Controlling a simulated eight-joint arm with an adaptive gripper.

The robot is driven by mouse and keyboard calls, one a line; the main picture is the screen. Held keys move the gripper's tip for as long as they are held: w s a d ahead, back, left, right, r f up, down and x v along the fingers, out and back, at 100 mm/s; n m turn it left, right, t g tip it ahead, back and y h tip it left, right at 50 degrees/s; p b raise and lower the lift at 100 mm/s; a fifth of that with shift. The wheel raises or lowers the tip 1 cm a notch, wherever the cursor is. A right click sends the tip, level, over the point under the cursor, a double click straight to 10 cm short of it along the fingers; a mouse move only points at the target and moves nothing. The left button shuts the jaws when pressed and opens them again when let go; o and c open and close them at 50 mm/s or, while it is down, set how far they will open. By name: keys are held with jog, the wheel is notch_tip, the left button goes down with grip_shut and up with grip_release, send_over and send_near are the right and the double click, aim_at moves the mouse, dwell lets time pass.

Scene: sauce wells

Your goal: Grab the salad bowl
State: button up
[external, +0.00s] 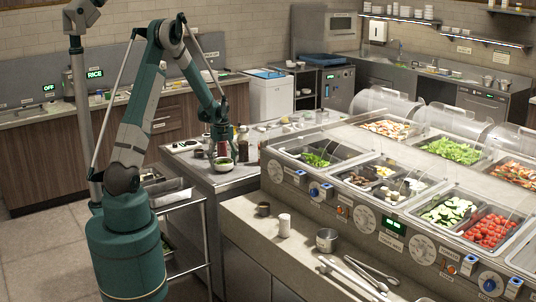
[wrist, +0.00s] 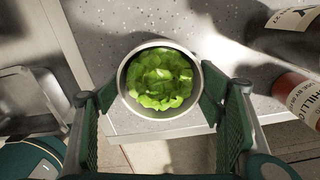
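The salad bowl (wrist: 160,82) is a round metal bowl full of bright green leaves. In the wrist view it stands upright on the speckled grey counter, close to the counter's edge. It also shows small in the external view (external: 223,163), under my gripper (external: 221,142). In the wrist view my gripper (wrist: 160,88) is spread wide, with one green finger on each side of the bowl. The fingertips are very near the rim; whether they touch it I cannot tell. The bowl's lower wall is hidden.
A metal tray (wrist: 32,95) is at left. Food wells (external: 320,153) are right of the counter in the external view.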

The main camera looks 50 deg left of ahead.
aim_at(223, 163)
jog(key=c, duration=0.5)
jog(key=shift+r, duration=0.15)
notch_tip(223, 163, up, 10)
dwell(0.6)
